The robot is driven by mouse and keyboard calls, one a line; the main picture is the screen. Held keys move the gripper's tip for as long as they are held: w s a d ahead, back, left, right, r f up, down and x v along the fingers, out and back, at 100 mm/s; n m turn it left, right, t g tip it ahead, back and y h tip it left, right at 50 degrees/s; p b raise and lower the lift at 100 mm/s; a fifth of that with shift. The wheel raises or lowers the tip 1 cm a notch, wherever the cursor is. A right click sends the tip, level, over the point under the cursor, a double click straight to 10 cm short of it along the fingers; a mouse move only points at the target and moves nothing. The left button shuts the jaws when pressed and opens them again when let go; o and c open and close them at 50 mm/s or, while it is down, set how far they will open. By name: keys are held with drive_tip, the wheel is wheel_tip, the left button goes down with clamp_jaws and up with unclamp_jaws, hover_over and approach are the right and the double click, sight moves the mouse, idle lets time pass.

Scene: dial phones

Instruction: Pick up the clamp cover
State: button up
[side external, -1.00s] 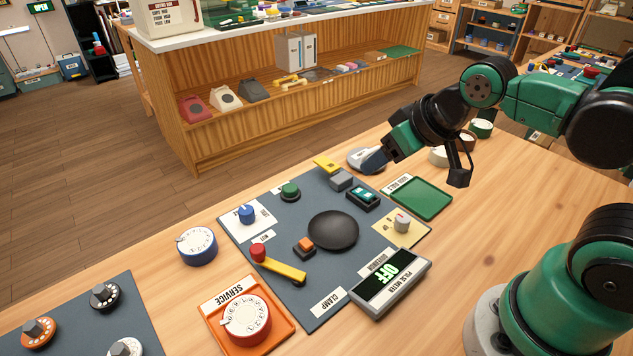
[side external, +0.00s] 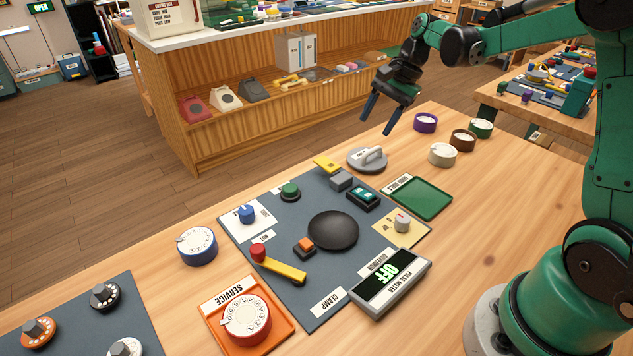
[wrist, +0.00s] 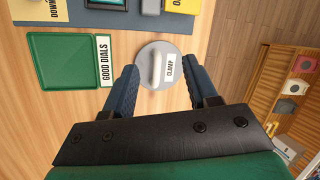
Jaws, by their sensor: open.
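The clamp cover (side external: 367,160) is a round grey disc with a raised light handle bar. It lies on the wooden table just beyond the grey mat. In the wrist view the clamp cover (wrist: 157,66) has a label reading CLAMP and shows ahead of and between my two fingers. My gripper (side external: 377,121) is open and empty, well above the table and the cover, with its blue fingers pointing down. In the wrist view my gripper (wrist: 160,88) has its fingers spread on either side of the cover, not touching it as far as I can tell.
A green GOOD DIALS tray (side external: 422,198) and a grey mat (side external: 285,215) with switches, knobs and a black dome lie near the cover. A white dial (side external: 442,155), a brown dial (side external: 463,139) and a purple dial (side external: 425,122) stand to its right.

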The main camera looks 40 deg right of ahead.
sight(372, 150)
drive_tip(key=d+f+m, duration=0.2)
drive_tip(key=d+f+y, duration=0.1)
drive_tip(key=shift+w+d+f+m, duration=0.2)
drive_tip(key=shift+w+d+m, duration=0.2)
drive_tip(key=shift+f, duration=0.25)
drive_tip(key=shift+x, duration=2.7)
clamp_jaws()
